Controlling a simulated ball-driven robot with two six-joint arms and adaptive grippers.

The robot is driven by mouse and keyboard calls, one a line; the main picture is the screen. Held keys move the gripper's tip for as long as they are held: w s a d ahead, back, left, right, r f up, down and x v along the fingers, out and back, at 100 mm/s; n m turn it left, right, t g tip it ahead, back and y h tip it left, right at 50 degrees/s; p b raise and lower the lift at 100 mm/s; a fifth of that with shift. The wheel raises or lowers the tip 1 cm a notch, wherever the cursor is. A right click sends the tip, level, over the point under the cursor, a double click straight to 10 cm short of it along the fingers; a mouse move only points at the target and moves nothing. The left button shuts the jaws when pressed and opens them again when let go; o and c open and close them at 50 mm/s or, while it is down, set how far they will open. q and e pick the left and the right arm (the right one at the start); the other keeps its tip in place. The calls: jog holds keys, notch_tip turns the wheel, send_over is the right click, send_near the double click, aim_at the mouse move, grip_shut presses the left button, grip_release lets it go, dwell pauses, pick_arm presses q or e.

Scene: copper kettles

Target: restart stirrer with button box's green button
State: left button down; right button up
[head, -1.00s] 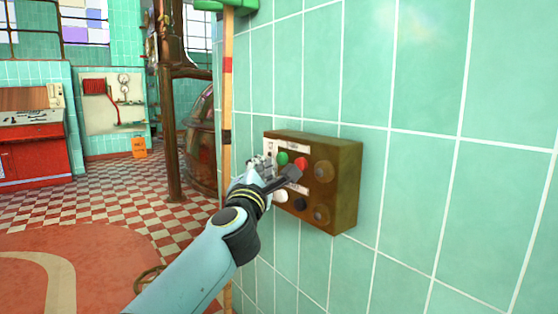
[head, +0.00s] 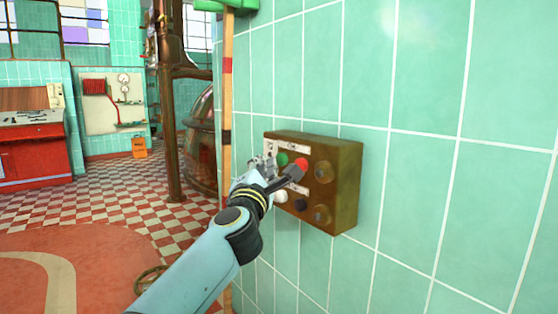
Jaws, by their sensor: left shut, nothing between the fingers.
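The button box (head: 340,185) is a brown box on the green tiled wall at the centre right. Its green button (head: 282,159) is at the upper left of the face, partly beside my gripper. A red button (head: 302,164) sits right of it, with white (head: 282,197) and black (head: 301,204) buttons below. Two brown round knobs (head: 323,172) are on the right side. My left gripper (head: 292,174) is shut and empty, its tip in front of the box face just below the green and red buttons. I cannot tell whether it touches the box. My right gripper is not in view.
A wooden pole (head: 227,120) stands against the wall left of the box. Behind it are a copper kettle (head: 202,140) and a brown pipe column (head: 172,120). A red cabinet (head: 35,155) is at the far left. The checkered floor between is mostly open.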

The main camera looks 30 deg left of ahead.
pick_arm(q)
jog(key=shift+w+d, duration=0.1)
jog(key=shift+w, duration=0.1)
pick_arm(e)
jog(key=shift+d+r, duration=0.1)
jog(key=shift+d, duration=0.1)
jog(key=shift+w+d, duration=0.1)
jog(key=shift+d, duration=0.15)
pick_arm(q)
jog(key=shift+w, duration=0.15)
